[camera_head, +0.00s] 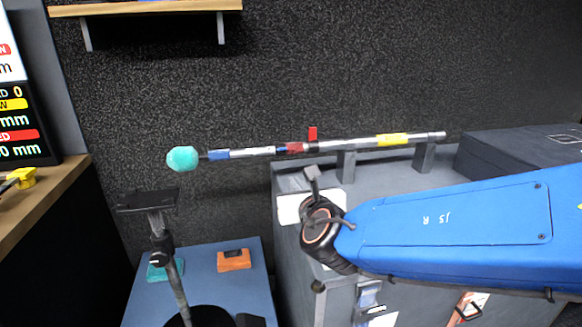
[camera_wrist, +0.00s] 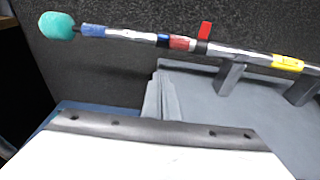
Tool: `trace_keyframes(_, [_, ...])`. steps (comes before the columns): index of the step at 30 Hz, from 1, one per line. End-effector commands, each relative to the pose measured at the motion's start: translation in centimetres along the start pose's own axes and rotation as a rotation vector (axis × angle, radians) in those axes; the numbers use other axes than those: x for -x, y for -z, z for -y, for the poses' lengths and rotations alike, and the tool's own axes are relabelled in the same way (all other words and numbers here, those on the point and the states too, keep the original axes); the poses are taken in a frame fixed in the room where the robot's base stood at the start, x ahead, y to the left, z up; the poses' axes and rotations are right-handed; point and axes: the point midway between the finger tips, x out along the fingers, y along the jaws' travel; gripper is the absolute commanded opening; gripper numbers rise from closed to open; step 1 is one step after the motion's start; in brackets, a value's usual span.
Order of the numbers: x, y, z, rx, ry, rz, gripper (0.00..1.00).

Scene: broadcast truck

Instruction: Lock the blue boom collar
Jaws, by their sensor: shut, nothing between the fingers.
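A silver boom pole (camera_head: 350,143) lies across two grey supports, with a teal foam tip at its left end. A blue band (camera_head: 219,155) sits next to the foam; it also shows in the wrist view (camera_wrist: 93,31). A smaller blue piece (camera_head: 282,150) adjoins a red collar (camera_head: 295,148); it also shows in the wrist view (camera_wrist: 162,40). Which blue part is the boom collar, I cannot tell. A red lever (camera_head: 312,133) stands upright beside the red collar. My gripper (camera_head: 311,174) is shut and empty, below the pole in both views (camera_wrist: 161,76), apart from it.
A yellow band (camera_head: 391,139) is on the pole's right part. The grey case top (camera_head: 390,172) lies beneath it, with a dark box (camera_head: 510,150) at right. A stand (camera_head: 150,201) rises at left. A blue surface (camera_head: 205,285) carries an orange block (camera_head: 234,260). A shelf (camera_head: 145,8) hangs above.

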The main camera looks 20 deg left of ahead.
Motion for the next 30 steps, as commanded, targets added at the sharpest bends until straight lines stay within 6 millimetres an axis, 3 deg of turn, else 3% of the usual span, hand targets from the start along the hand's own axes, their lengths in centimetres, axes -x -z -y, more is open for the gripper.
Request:
trace_keyframes(20, [-10.0,0.1,0.1,0.0,0.002,-0.002,0.0])
trace_keyframes(24, [-10.2,-2.1,0.1,-0.003,0.001,0.002,0.0])
trace_keyframes(30, [-10.6,-3.6,0.1,-0.001,0.001,0.001,0.0])
